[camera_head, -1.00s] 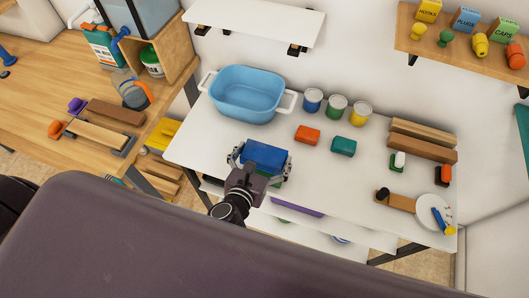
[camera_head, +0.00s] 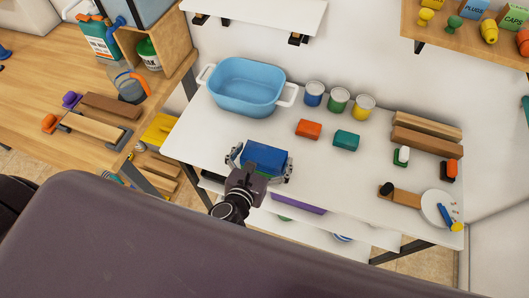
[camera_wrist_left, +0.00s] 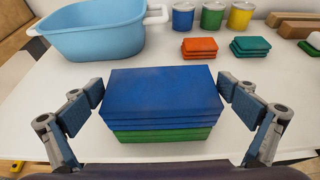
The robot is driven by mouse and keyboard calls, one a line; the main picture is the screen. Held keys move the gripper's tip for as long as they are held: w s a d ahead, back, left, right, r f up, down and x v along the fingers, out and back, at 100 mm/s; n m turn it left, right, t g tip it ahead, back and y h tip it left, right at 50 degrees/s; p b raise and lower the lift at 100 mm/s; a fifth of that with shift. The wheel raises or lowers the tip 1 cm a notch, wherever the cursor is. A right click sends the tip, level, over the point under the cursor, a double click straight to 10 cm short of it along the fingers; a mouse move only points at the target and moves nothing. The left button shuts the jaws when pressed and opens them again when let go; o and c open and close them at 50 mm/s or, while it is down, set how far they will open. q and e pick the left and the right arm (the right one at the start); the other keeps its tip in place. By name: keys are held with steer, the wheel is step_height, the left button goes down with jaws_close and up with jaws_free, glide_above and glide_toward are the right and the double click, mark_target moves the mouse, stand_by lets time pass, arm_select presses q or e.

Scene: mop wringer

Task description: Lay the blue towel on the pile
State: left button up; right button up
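The blue towel (camera_head: 265,157) is a folded, layered block near the front edge of the white table. My left gripper (camera_head: 262,164) has one finger at each end of it. In the left wrist view both fingertips (camera_wrist_left: 161,92) appear to press against the ends of the blue towel (camera_wrist_left: 163,88). Folded green layers (camera_wrist_left: 165,135) show directly under it, roughly lined up with it. I see no clear gap between blue and green. My right gripper is not in view.
A light blue basin (camera_head: 246,86) stands behind and left of the towel. Folded orange (camera_head: 308,128) and teal (camera_head: 346,140) cloths lie behind and right, in front of several tins (camera_head: 339,100). Wooden blocks (camera_head: 423,143) and a white plate (camera_head: 436,207) are farther right.

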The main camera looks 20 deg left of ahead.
arm_select(q)
steer(key=shift+s, duration=0.1)
steer(key=shift+s+r, duration=0.1)
steer(key=shift+s, duration=0.3)
steer(key=v, duration=1.1)
steer(key=s+a+f+n+g+b, duration=0.15)
steer(key=f+n, duration=0.25)
steer(key=f, duration=0.7)
steer(key=s+a+f+n+g+b, duration=0.1)
steer(key=s+a+f+n+g, duration=0.3)
steer(key=f, duration=0.6)
steer(key=s+a+f+n+g+b, duration=0.15)
steer(key=f+n, duration=0.35)
steer(key=f, duration=0.6)
steer(key=s+a+f+n+g+b, duration=0.2)
steer(key=s+f+n+g, duration=0.3)
steer(key=s+f+n, duration=1.4)
steer(key=shift+s+a+f+n+g, duration=0.3)
steer(key=shift+a+f+n, duration=0.2)
steer(key=shift+f+n, duration=0.4)
